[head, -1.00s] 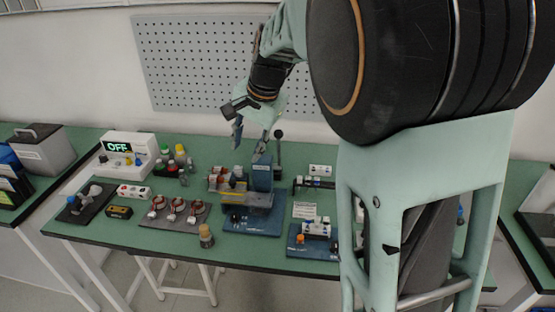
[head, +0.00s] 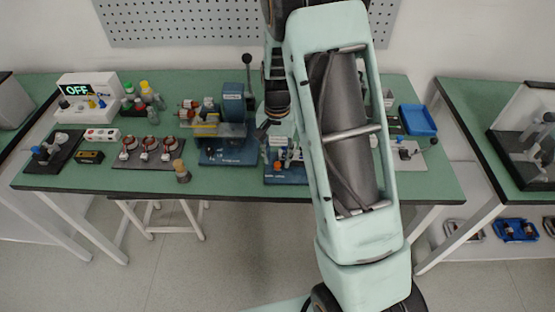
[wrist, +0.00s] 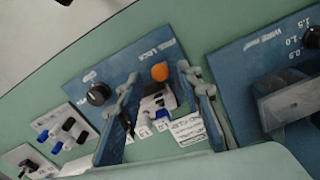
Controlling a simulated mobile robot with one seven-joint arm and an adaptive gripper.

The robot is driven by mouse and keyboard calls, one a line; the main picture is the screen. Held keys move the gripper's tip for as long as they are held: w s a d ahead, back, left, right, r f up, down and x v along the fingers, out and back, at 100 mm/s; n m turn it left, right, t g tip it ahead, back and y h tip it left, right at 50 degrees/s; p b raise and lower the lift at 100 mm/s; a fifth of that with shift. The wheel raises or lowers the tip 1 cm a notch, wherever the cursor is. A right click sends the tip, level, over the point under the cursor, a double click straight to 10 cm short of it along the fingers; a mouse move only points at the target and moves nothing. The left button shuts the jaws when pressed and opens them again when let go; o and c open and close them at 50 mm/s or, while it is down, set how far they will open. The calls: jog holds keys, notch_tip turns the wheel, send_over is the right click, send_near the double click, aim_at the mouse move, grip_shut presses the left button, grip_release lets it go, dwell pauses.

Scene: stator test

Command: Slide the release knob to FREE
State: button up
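A blue plate (wrist: 98,70) with white lettering carries a black round knob (wrist: 98,94), an orange knob (wrist: 160,71) and a pale block (wrist: 153,104) with blue and dark parts. I cannot tell for certain which part is the release knob, and no FREE mark is readable. My gripper (wrist: 157,73) is open, one finger on each side of the orange knob and block; contact is not clear. In the head view, the orange knob (head: 278,167) is on the blue plate (head: 287,178), and my arm hides part of the plate. My gripper (head: 263,130) is partly hidden beside it.
A larger blue fixture (head: 228,155) stands left of the plate, with a tall black lever (head: 247,75) behind. In the wrist view, a neighbouring blue plate (wrist: 235,70) has a numbered dial. Small switches (wrist: 62,132) sit to the left. Coils (head: 148,147) lie farther left.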

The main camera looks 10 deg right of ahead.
jog(key=shift+f, duration=0.95)
jog(key=shift+c, duration=0.4)
grip_shut()
